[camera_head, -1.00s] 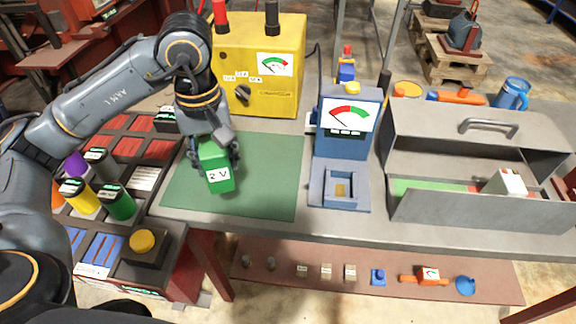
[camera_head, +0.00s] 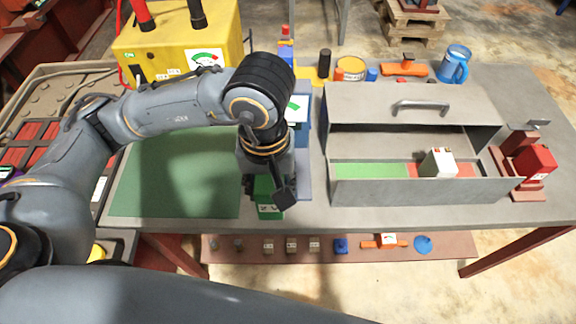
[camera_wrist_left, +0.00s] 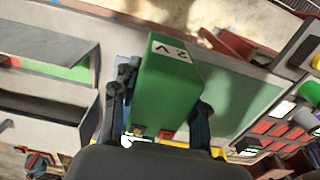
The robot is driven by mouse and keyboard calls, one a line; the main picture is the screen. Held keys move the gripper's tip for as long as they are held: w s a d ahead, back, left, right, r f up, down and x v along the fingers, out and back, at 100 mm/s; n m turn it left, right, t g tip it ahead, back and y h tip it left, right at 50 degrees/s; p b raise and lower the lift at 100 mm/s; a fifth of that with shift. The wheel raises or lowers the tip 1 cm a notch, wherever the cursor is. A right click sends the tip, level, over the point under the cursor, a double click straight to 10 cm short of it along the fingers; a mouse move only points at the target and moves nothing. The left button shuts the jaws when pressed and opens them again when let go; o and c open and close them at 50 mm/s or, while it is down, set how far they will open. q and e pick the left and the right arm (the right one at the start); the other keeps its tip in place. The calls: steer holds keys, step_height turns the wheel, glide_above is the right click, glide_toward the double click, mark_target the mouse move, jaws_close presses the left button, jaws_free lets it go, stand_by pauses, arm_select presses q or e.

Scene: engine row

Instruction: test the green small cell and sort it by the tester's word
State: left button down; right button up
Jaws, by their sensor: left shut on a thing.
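The green small cell (camera_head: 266,199), marked 2 V, is in my left gripper (camera_head: 268,190) near the bench's front edge. In the left wrist view the cell (camera_wrist_left: 163,88) sits between both fingers of the left gripper (camera_wrist_left: 158,118). The blue tester (camera_head: 304,150) stands behind my arm; its dial shows only in part and its socket is hidden. The sorting box (camera_head: 420,194) has a green section (camera_head: 370,170) and a red section (camera_head: 465,170). A white cell (camera_head: 438,162) stands by the red section. My right gripper is not in view.
A green mat (camera_head: 180,175) lies bare on the left of the bench. A yellow charger (camera_head: 180,45) stands behind it. A red vise (camera_head: 530,160) is at the right end. A low shelf (camera_head: 350,246) holds small parts.

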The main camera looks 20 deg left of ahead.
arm_select(q)
steer(key=w+f+p, duration=0.1)
steer(key=w+f, duration=0.2)
steer(key=w, duration=0.1)
steer(key=w+a+f+p, duration=0.1)
steer(key=w+f+p, duration=0.1)
steer(key=w+f, duration=0.1)
steer(key=w+a+f+p, duration=0.1)
steer(key=w+f, duration=0.2)
steer(key=w, duration=0.2)
step_height(320, 180, down, 3)
steer(key=shift+w+r+p, duration=0.15)
steer(key=shift+p, duration=1.05)
steer(key=shift+f, duration=0.25)
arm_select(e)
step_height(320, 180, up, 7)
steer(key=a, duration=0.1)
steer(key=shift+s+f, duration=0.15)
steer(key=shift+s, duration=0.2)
arm_select(q)
steer(key=shift+f+b, duration=0.2)
steer(key=shift+b, duration=0.1)
steer(key=c, duration=0.7)
jaws_free()
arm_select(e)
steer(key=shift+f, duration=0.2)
